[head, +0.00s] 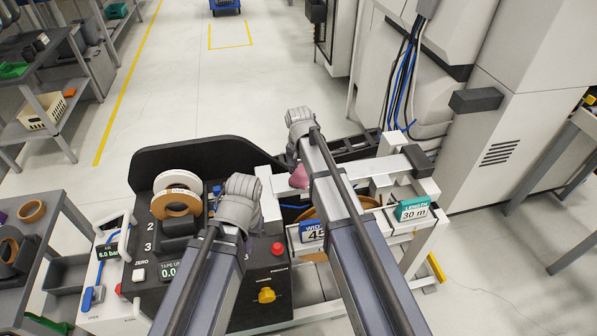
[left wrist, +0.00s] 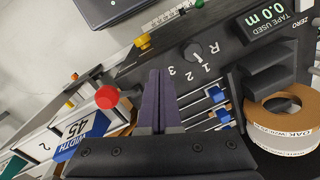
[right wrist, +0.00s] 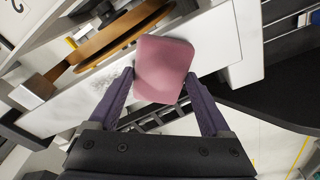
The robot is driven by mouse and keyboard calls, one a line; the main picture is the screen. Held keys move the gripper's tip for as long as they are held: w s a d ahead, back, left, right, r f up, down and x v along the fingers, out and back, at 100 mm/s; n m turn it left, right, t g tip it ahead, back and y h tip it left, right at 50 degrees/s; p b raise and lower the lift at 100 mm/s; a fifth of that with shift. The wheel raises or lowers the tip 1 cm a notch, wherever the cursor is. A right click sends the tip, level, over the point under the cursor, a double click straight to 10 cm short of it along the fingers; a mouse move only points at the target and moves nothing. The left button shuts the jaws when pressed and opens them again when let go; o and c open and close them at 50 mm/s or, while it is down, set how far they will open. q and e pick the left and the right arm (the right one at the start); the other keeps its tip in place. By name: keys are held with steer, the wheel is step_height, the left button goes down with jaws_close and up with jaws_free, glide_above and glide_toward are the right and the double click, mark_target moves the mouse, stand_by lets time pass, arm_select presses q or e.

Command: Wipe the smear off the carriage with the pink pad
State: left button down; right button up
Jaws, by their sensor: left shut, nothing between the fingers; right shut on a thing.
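The pink pad (right wrist: 164,70) sits between the spread fingertips of my right gripper (right wrist: 161,78), which is shut on it. The pad also shows in the head view (head: 299,178), partly hidden by my right arm. In the right wrist view the white carriage (right wrist: 215,38) runs behind the pad. A dark, speckled smear (right wrist: 95,80) lies on it, left of the pad and apart from it in the picture. I cannot tell whether the pad touches the carriage. My left gripper (left wrist: 157,75) is shut and empty, over the black control panel (left wrist: 215,65).
A red button (left wrist: 107,97) and a blue width sign (left wrist: 85,135) stand near my left gripper. Tape rolls (head: 177,202) stand at the left of the machine. A brown disc (right wrist: 120,35) lies beside the carriage. A green length sign (head: 412,209) is at the right.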

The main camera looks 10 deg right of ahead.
steer(key=shift+d, duration=1.05)
steer(key=shift+w+d, duration=0.2)
steer(key=shift+d, duration=1.6)
steer(key=shift+w+d, duration=0.1)
steer(key=shift+d, duration=1.55)
steer(key=shift+w+d, duration=0.15)
steer(key=shift+d, duration=1.6)
step_height(320, 180, up, 6)
steer(key=p, duration=0.6)
